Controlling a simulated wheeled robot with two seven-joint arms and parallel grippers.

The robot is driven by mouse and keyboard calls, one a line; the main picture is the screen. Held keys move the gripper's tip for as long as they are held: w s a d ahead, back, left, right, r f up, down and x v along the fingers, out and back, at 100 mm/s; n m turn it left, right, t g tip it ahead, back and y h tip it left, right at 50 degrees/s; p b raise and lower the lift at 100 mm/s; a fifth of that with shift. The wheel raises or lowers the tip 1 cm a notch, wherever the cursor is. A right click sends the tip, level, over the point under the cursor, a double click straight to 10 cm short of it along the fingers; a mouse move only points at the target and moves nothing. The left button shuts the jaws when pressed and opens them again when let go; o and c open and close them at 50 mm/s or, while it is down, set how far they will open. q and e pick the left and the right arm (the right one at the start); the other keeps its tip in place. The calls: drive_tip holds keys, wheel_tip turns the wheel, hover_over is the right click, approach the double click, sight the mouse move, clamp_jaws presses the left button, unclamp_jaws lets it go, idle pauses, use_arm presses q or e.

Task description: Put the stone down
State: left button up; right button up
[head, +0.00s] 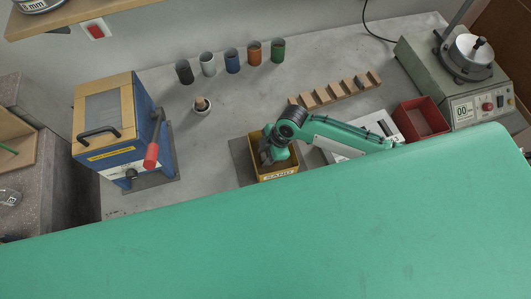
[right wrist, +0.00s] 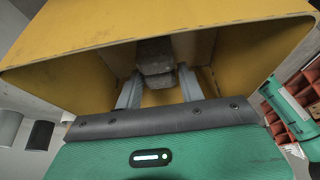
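My right gripper (head: 268,157) reaches down into a yellow open box (head: 281,175) with a label on its front that seems to read SAND. In the right wrist view the box (right wrist: 75,30) surrounds the two pale fingers of the gripper (right wrist: 160,80). A rough grey stone (right wrist: 157,62) sits between the fingers, which appear closed against its sides. Whether the stone touches the box floor cannot be told. In the head view the stone is not clearly distinguishable from the gripper. My left gripper is not in view.
A wooden notched rack (head: 335,91), a red bin (head: 421,119) and a green machine (head: 440,75) stand right of the box. A blue press (head: 115,140) is left. Bare bench lies between press and box.

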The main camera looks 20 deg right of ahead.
drive_tip(key=shift+o, duration=1.1)
drive_tip(key=shift+r, duration=0.1)
drive_tip(key=shift+r, duration=0.2)
drive_tip(key=shift+d+r, duration=0.25)
drive_tip(key=shift+r, duration=0.05)
drive_tip(key=b+v, duration=0.2)
drive_tip(key=v, duration=0.9)
